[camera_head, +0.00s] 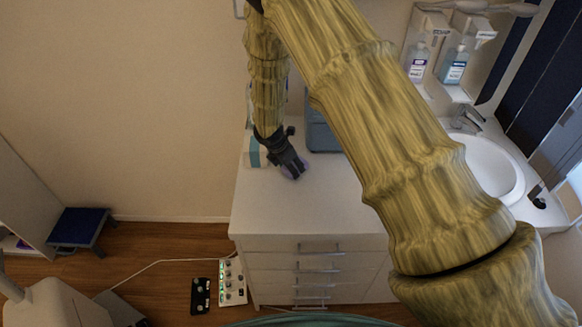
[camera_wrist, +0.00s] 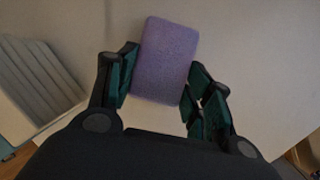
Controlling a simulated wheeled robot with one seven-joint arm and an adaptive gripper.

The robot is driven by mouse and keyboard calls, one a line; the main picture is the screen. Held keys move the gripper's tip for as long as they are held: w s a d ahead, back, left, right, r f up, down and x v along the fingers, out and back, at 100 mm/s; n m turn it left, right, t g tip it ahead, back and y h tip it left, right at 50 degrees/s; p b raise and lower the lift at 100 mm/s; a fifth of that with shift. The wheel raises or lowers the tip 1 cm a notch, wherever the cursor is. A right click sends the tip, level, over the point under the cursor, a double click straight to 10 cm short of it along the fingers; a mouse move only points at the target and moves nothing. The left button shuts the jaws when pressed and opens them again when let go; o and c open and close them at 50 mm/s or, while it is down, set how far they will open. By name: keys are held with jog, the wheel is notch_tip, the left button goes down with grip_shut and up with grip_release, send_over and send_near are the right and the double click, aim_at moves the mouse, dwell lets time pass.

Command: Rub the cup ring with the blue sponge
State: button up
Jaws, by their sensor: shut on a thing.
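The sponge (camera_wrist: 165,60) looks purple-blue in the wrist view, a rounded block between my two fingers. My gripper (camera_wrist: 160,85) is shut on its near part, and the far part sticks out past the fingertips. In the head view, my gripper (camera_head: 295,170) points down over the white cabinet top (camera_head: 330,203), and a bit of the sponge (camera_head: 284,172) shows beside the fingers. I cannot tell whether the sponge touches the surface. I cannot make out the cup ring in either view.
A small teal and white box (camera_head: 255,153) stands just left of my gripper, and a blue-grey case (camera_head: 321,135) stands behind right. The sink (camera_head: 490,165) is at the right, with bottles (camera_head: 455,65) above. The front cabinet top is clear.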

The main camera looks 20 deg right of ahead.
jog(key=shift+w+r+p, duration=0.15)
jog(key=shift+r+p, duration=0.55)
jog(key=shift+p, duration=0.1)
jog(key=shift+r+p, duration=1.45)
jog(key=shift+r, duration=0.75)
jog(key=shift+r+p, duration=1.2)
jog(key=shift+r, duration=0.35)
